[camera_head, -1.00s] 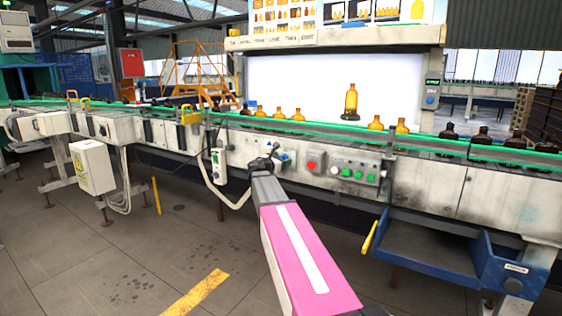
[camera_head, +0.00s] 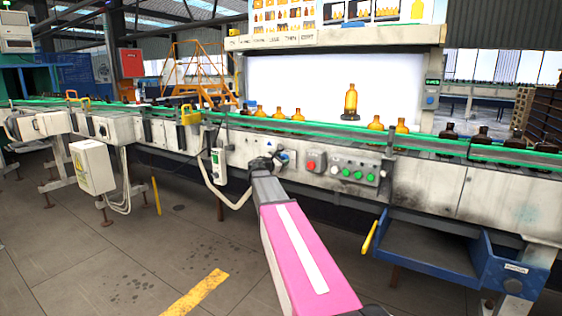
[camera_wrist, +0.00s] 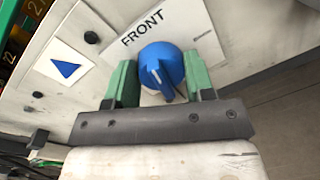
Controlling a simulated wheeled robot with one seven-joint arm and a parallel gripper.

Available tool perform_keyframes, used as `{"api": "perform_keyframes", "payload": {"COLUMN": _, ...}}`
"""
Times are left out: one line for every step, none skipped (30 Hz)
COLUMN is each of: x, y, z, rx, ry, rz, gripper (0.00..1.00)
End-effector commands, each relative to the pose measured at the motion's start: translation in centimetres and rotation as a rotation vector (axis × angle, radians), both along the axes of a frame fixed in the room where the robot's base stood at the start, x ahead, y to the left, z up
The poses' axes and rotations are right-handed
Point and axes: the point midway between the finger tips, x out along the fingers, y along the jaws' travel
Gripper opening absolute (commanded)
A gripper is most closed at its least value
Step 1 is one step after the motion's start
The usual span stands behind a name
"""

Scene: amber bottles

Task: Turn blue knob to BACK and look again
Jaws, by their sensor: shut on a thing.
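The blue knob (camera_wrist: 160,67) sits on a pale plate in the wrist view. A white line marks its face, and its grip bar points down in the picture. The word FRONT (camera_wrist: 142,28) is printed up and left of it; no BACK label shows. The green fingers of my gripper (camera_wrist: 157,76) stand on both sides of the knob and are shut on it. In the head view my gripper (camera_head: 264,163) reaches the conveyor's front panel, and the knob is mostly hidden there. An amber bottle (camera_head: 350,103) stands upright before the bright inspection screen (camera_head: 300,80).
A red button (camera_head: 311,166) and a box of green buttons (camera_head: 358,174) are right of my gripper. A blue tray (camera_head: 425,250) juts out at lower right. More bottles (camera_head: 376,124) line the green-railed conveyor. A blue triangle sticker (camera_wrist: 67,69) lies left of the knob.

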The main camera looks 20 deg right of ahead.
Motion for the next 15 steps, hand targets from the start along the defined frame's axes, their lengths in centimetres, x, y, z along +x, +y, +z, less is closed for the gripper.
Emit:
{"api": "perform_keyframes", "payload": {"x": -0.08, "y": -0.03, "z": -0.01, "rx": 0.026, "ry": -0.032, "rz": -0.001, "gripper": 0.25}}
{"api": "perform_keyframes", "payload": {"x": -0.09, "y": -0.03, "z": -0.01, "rx": 0.043, "ry": -0.054, "rz": -0.002, "gripper": 0.25}}
{"api": "perform_keyframes", "payload": {"x": -0.11, "y": -0.05, "z": 0.00, "rx": 0.067, "ry": -0.084, "rz": -0.001, "gripper": 0.25}}
{"api": "perform_keyframes", "payload": {"x": -0.13, "y": -0.06, "z": 0.00, "rx": 0.084, "ry": -0.106, "rz": -0.002, "gripper": 0.25}}
{"api": "perform_keyframes", "payload": {"x": -0.14, "y": -0.07, "z": 0.00, "rx": 0.101, "ry": -0.129, "rz": -0.001, "gripper": 0.25}}
{"api": "perform_keyframes", "payload": {"x": -0.15, "y": -0.07, "z": 0.00, "rx": 0.126, "ry": -0.159, "rz": -0.001, "gripper": 0.25}}
{"api": "perform_keyframes", "payload": {"x": -0.16, "y": -0.08, "z": -0.01, "rx": 0.142, "ry": -0.182, "rz": -0.001, "gripper": 0.25}}
{"api": "perform_keyframes", "payload": {"x": -0.18, "y": -0.09, "z": -0.01, "rx": 0.160, "ry": -0.205, "rz": -0.002, "gripper": 0.25}}
{"api": "perform_keyframes", "payload": {"x": -0.19, "y": -0.11, "z": -0.02, "rx": 0.184, "ry": -0.234, "rz": -0.002, "gripper": 0.25}}
{"api": "perform_keyframes", "payload": {"x": -0.21, "y": -0.12, "z": -0.02, "rx": 0.202, "ry": -0.256, "rz": -0.002, "gripper": 0.25}}
{"api": "perform_keyframes", "payload": {"x": -0.22, "y": -0.13, "z": -0.03, "rx": 0.219, "ry": -0.280, "rz": -0.002, "gripper": 0.25}}
{"api": "perform_keyframes", "payload": {"x": -0.24, "y": -0.15, "z": -0.03, "rx": 0.243, "ry": -0.310, "rz": -0.002, "gripper": 0.25}}
{"api": "perform_keyframes", "payload": {"x": -0.25, "y": -0.15, "z": -0.02, "rx": 0.259, "ry": -0.332, "rz": -0.002, "gripper": 0.25}}
{"api": "perform_keyframes", "payload": {"x": -0.27, "y": -0.16, "z": -0.03, "rx": 0.277, "ry": -0.355, "rz": -0.003, "gripper": 0.25}}
{"api": "perform_keyframes", "payload": {"x": -0.28, "y": -0.17, "z": -0.04, "rx": 0.300, "ry": -0.385, "rz": -0.002, "gripper": 0.25}}
